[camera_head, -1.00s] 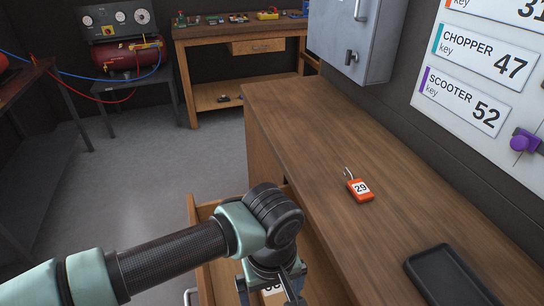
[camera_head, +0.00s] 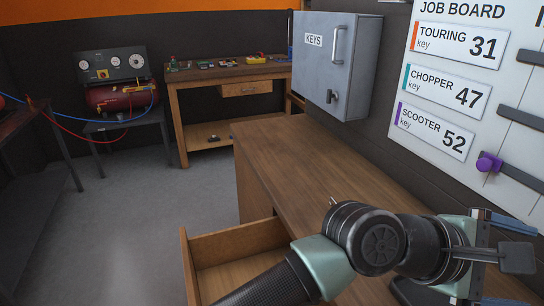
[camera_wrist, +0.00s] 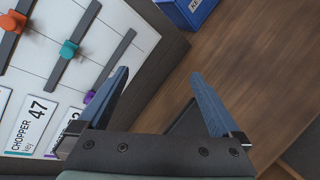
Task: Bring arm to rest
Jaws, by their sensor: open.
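My gripper (camera_head: 508,258) is at the lower right of the head view, raised over the wooden counter (camera_head: 275,155), pointing right toward the job board. In the wrist view the two blue fingers of my gripper (camera_wrist: 160,78) stand wide apart with nothing between them. My arm reaches across the front of the head view and covers part of the counter. The orange tag marked 29 is hidden behind my arm.
An open wooden drawer (camera_head: 235,242) juts out below my arm. The job board (camera_head: 455,75) and grey key cabinet (camera_head: 337,62) hang on the wall. A blue box (camera_wrist: 190,10) shows in the wrist view.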

